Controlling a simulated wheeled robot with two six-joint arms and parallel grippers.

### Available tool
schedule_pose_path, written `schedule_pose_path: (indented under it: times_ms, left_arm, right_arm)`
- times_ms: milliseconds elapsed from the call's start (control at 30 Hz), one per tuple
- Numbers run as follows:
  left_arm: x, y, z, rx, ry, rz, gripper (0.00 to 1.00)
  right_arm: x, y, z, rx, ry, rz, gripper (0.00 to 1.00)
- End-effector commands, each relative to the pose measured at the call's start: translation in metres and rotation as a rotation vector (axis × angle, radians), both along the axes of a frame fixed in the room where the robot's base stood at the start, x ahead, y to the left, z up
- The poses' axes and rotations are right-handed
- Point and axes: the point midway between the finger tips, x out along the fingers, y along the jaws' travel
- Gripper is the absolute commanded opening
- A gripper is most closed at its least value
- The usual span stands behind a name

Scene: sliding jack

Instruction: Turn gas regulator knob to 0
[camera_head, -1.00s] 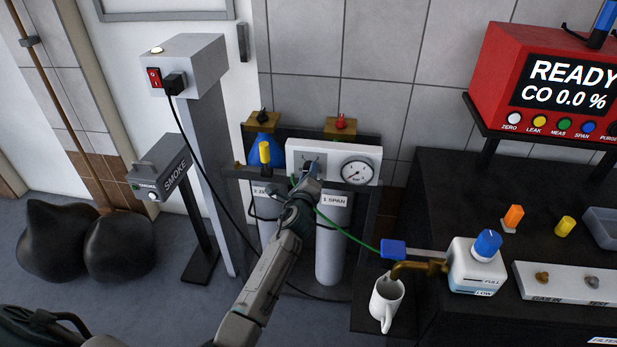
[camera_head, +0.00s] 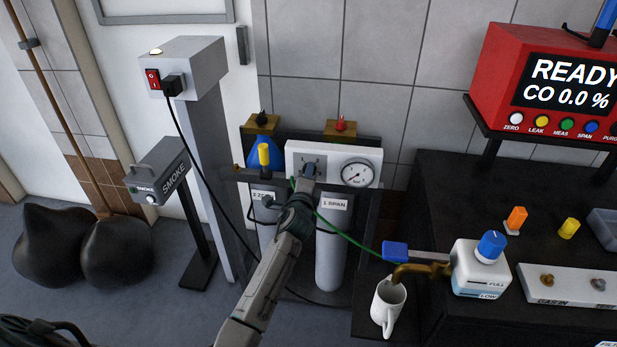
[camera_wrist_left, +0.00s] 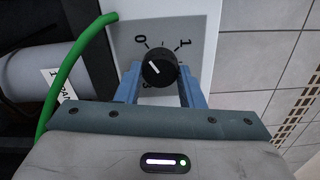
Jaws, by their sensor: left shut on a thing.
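The gas regulator is a white panel (camera_head: 335,152) with a round gauge (camera_head: 357,174) at its right. Its black knob (camera_wrist_left: 160,67) shows in the left wrist view, on a grey plate marked 0 at upper left and 1 at upper right. Another mark below the knob is partly hidden. In the head view the gripper mostly hides the knob. My right gripper is not in view.
Two gas cylinders (camera_head: 331,245) stand below the panel. A green hose (camera_head: 345,231) runs close beside my left gripper. A white mug (camera_head: 388,305) and a blue-capped container (camera_head: 480,268) stand to the right.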

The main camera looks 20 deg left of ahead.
Motion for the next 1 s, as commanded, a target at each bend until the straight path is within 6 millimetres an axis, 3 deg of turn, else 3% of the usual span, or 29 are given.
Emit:
schedule_pose_path:
  times_ms: [233, 267, 367, 733, 1000]
  left_arm:
    - [0.0, 0.0, -0.001, -0.002, 0.003, 0.0, 0.12]
    - [0.0, 0.0, -0.001, -0.002, 0.003, 0.0, 0.39]
    - [0.0, 0.0, -0.001, 0.0, 0.002, 0.0, 0.56]
    - [-0.006, -0.002, -0.001, -0.001, 0.002, 0.0, 0.56]
    - [-0.053, -0.013, -0.002, -0.002, 0.004, 0.001, 0.56]
  right_arm:
    - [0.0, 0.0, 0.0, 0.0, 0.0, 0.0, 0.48]
    - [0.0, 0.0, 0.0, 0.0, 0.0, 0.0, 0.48]
    - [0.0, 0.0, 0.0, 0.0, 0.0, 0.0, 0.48]
    - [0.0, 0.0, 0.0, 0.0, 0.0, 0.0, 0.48]
    - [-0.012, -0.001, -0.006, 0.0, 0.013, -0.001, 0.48]
